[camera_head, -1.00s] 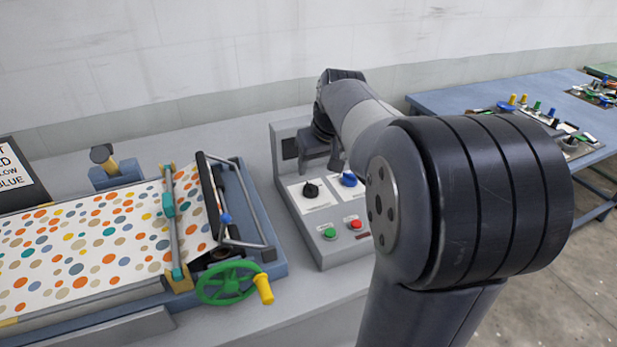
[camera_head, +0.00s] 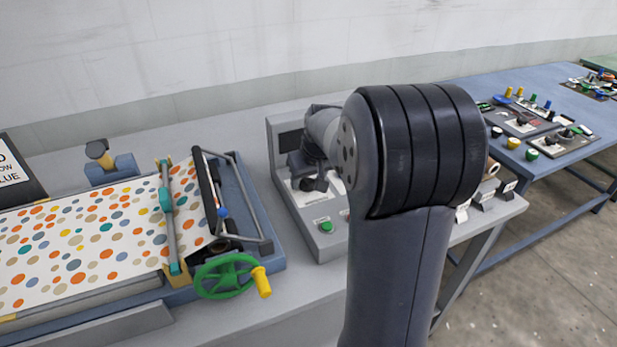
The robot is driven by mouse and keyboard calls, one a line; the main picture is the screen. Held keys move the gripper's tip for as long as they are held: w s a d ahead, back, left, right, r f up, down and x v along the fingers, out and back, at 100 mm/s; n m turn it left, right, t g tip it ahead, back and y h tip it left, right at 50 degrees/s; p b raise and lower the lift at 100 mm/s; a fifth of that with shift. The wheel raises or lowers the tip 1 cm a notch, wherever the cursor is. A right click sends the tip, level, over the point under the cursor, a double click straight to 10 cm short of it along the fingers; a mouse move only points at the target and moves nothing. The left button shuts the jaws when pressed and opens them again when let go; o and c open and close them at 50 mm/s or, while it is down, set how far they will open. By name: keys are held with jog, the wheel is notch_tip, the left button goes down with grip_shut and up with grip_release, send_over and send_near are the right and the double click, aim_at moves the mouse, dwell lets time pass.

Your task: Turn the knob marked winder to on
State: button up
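The grey control box (camera_head: 309,235) stands on the bench right of the roller machine. The black knob (camera_head: 307,185) on its white plate shows only partly, at the tips of my gripper (camera_head: 312,174). My gripper points down at or just above this knob; I cannot tell whether it touches it. My arm hides much of the gripper, so I cannot tell if its fingers are open or shut. The blue knob seen earlier is hidden behind my arm. The labels are too small to read, so I cannot tell which knob is marked winder.
A green button (camera_head: 327,227) sits at the box's front. On the left are a green handwheel (camera_head: 226,277) with a yellow handle and a dotted sheet (camera_head: 85,240). A blue table (camera_head: 470,92) with several small parts stands at the right.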

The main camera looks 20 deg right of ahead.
jog(key=c, duration=0.8)
jog(key=shift+c, duration=0.2)
jog(key=shift+m, duration=0.4)
jog(key=m+h, duration=0.1)
jog(key=m, duration=0.1)
jog(key=m+h, duration=0.1)
jog(key=m, duration=0.1)
jog(key=shift+w+a+m, duration=0.1)
jog(key=shift+a+m, duration=0.1)
jog(key=shift+m, duration=0.1)
jog(key=m+g+h+b, duration=0.1)
jog(key=m, duration=0.2)
jog(key=shift+w+m+g+h+b, duration=0.1)
jog(key=shift+m+g+h+b, duration=0.35)
jog(key=shift+m, duration=1.25)
jog(key=o, duration=1)
